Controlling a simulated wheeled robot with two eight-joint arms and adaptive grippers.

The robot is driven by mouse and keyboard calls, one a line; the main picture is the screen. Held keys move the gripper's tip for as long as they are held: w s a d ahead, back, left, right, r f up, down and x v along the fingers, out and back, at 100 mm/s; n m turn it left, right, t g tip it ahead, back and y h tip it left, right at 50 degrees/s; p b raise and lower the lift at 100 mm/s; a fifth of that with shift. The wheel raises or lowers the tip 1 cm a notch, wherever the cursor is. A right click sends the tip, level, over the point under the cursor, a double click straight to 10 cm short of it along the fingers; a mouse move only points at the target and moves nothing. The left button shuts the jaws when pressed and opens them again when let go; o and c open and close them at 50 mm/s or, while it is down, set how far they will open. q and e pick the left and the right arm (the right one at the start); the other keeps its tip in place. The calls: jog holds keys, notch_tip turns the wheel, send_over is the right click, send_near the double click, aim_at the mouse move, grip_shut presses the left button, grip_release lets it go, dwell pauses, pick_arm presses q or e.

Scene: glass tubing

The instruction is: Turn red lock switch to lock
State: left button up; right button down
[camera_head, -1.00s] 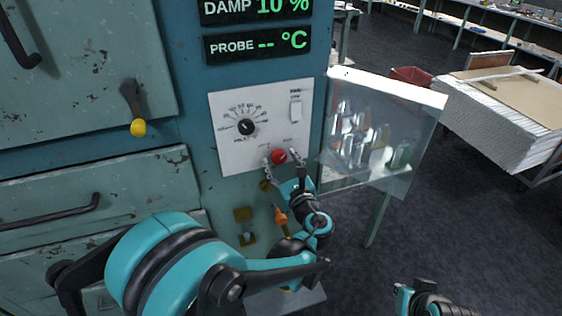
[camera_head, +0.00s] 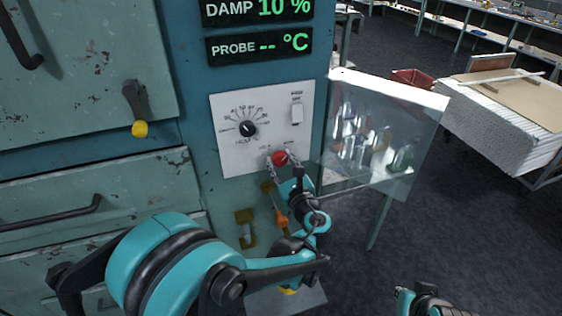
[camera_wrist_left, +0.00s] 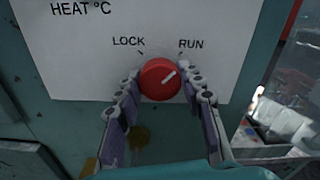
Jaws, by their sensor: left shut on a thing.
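The red lock switch (camera_head: 279,158) is a round knob low on the white control panel (camera_head: 228,155). In the left wrist view the red knob (camera_wrist_left: 158,80) sits between the labels LOCK and RUN, and its white mark points up and right toward RUN. My left gripper (camera_head: 282,164) is shut on the knob, with one finger at each side; it also shows in the left wrist view (camera_wrist_left: 161,90). My right gripper (camera_head: 422,301) is only partly in view at the bottom edge, and its fingers cannot be made out.
A black dial (camera_head: 248,129) and a white rocker switch (camera_head: 296,113) are above the knob. A glass-like panel on a stand (camera_head: 390,92) is close to the right of my left gripper. Dark floor lies open at right.

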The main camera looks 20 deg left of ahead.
pick_arm(q)
jog(key=n, duration=0.4)
jog(key=shift+n, duration=0.4)
jog(key=n, duration=0.8)
jog(key=shift+n, duration=2.3)
jog(key=o, duration=1.2)
jog(key=shift+s+d, duration=0.1)
jog(key=v, duration=1.1)
jog(key=shift+s+d, duration=0.2)
jog(key=shift+s, duration=0.1)
